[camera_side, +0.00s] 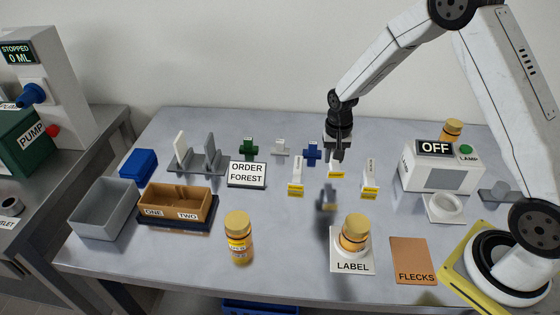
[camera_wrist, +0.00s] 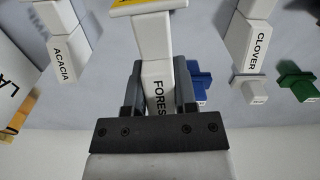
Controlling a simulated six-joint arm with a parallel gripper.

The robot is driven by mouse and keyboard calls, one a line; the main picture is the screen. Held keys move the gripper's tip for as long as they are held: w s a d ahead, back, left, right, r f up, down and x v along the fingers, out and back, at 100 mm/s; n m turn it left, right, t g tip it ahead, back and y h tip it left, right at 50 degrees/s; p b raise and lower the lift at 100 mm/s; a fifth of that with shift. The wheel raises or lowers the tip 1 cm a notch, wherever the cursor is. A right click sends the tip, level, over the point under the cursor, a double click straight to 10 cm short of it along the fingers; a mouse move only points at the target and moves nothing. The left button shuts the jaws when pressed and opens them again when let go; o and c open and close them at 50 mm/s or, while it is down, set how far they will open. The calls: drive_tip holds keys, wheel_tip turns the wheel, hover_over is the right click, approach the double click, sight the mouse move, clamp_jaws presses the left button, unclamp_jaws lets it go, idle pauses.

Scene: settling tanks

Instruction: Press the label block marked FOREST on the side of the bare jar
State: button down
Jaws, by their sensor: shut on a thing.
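My gripper (camera_side: 338,154) is at the middle of the row of label blocks, pointing down. In the wrist view its jaws (camera_wrist: 158,92) are shut on a white block marked FOREST (camera_wrist: 157,75). This block (camera_side: 337,169) has a yellow-fronted end; I cannot tell if it is clear of the table. The jar (camera_side: 355,236) with amber body and yellow lid sits on a white ring on the LABEL mat (camera_side: 351,267), in front of my gripper and apart from it. No label shows on its visible side. The order sign (camera_side: 247,174) reads ORDER FOREST.
Blocks marked ACACIA (camera_wrist: 70,50) and CLOVER (camera_wrist: 246,45) flank the held one. A labelled jar (camera_side: 238,240) stands front left. The lamp box (camera_side: 440,168) reads OFF. The FLECKS mat (camera_side: 412,255) is bare. Blue (camera_side: 312,152) and green (camera_side: 249,148) cross-shaped pieces stand behind.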

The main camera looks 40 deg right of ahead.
drive_tip(key=shift+r, duration=0.1)
drive_tip(key=shift+r, duration=0.45)
drive_tip(key=r, duration=0.2)
drive_tip(key=s+r, duration=0.1)
drive_tip(key=r, duration=0.1)
drive_tip(key=shift+d, duration=0.2)
drive_tip(key=s+d+m, duration=0.2)
drive_tip(key=s+m, duration=0.3)
drive_tip(key=s, duration=0.3)
drive_tip(key=s+d+m, duration=0.2)
drive_tip(key=s+m, duration=0.2)
drive_tip(key=s, duration=0.5)
drive_tip(key=shift+w+a+f, duration=0.1)
drive_tip(key=shift+f, duration=1.75)
drive_tip(key=shift+w+a+f, duration=0.1)
drive_tip(key=shift+f, duration=1.75)
drive_tip(key=shift+a, duration=0.15)
drive_tip(key=shift+s+a, duration=0.15)
drive_tip(key=shift+a, duration=1.65)
drive_tip(key=shift+s+a, duration=0.15)
drive_tip(key=shift+a, duration=1.65)
